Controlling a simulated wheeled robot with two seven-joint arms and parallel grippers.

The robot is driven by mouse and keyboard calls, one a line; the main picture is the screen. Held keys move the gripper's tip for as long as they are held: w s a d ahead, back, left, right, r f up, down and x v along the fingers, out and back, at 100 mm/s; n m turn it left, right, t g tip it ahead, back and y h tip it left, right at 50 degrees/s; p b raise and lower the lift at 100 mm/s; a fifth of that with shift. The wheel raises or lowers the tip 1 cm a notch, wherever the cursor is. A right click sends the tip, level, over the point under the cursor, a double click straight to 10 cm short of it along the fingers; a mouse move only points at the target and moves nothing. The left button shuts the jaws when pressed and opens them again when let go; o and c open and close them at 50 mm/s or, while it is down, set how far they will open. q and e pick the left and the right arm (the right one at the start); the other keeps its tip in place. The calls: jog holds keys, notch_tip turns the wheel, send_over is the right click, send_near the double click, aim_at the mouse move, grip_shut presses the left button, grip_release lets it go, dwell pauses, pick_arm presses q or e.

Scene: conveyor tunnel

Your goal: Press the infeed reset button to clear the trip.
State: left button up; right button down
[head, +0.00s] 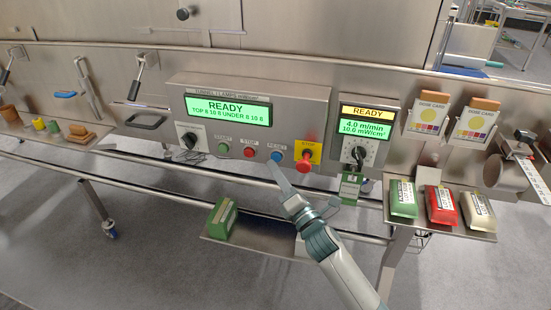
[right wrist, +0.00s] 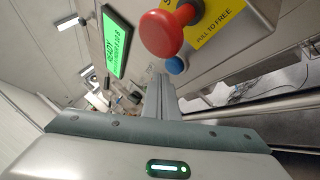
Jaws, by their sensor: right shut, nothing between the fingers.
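A blue button (head: 276,156), with a label that seems to read RESET, is on the front of the steel lamp panel (head: 318,105). The panel's green display (head: 228,109) says READY. My right gripper (head: 277,172) is shut and empty, its narrow tips just below the blue button; I cannot tell whether they touch it. In the right wrist view the blue button (right wrist: 176,65) shows just beyond the shut fingers (right wrist: 158,92). My left gripper is not in view.
A red mushroom stop (head: 306,160) on a yellow plate sits just right of the blue button. Red (head: 250,152) and green (head: 224,147) buttons lie to its left. A second panel (head: 368,118) also says READY. A green box (head: 222,219) lies on the shelf below.

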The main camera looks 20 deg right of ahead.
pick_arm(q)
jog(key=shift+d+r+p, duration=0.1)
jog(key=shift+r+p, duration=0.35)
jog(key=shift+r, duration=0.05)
pick_arm(e)
jog(key=s+a, duration=0.2)
jog(key=s, duration=0.2)
jog(key=shift+s+a, duration=0.1)
jog(key=shift+a, duration=0.3)
